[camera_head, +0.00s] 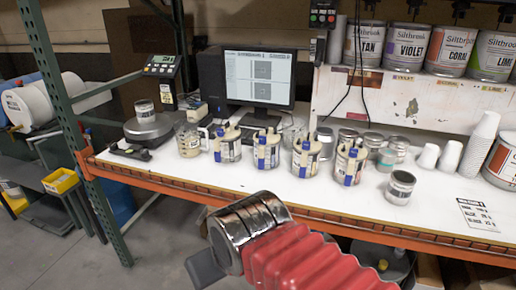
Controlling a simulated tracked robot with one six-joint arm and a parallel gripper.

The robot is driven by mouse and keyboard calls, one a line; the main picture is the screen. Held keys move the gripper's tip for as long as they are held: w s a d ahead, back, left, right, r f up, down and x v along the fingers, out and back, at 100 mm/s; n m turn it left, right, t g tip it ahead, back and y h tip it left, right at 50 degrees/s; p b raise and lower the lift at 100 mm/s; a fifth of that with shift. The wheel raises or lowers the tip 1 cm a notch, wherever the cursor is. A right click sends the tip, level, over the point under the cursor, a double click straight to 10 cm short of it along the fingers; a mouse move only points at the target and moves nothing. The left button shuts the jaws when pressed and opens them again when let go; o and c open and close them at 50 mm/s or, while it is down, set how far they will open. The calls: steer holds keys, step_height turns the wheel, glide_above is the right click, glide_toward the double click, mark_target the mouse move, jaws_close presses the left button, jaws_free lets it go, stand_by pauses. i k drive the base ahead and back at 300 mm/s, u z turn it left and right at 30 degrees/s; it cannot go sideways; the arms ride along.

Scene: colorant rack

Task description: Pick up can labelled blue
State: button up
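No can with a readable "blue" label shows in this view. The large cans on the shelf read TAN (363,45), VIOLET (407,47), CORAL (448,50) and LIME (493,56). Several pale containers with blue parts stand in a row on the white bench; one is in the middle (266,150). Their labels are too small to read. My gripper (203,270) is a dark shape at the bottom of the view, in front of and below the bench edge. Its fingers are not clear, so I cannot tell whether it is open. No can shows in it.
The white bench (180,178) has an orange front rail (165,182). A green post (62,105) stands at left. A small can (145,110) sits on a scale (150,127). A monitor (260,78), small can (400,187) and white cups (480,142) also stand there.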

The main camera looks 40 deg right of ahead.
mark_target(267, 156)
steer(key=i, duration=0.9)
steer(key=z, duration=0.05)
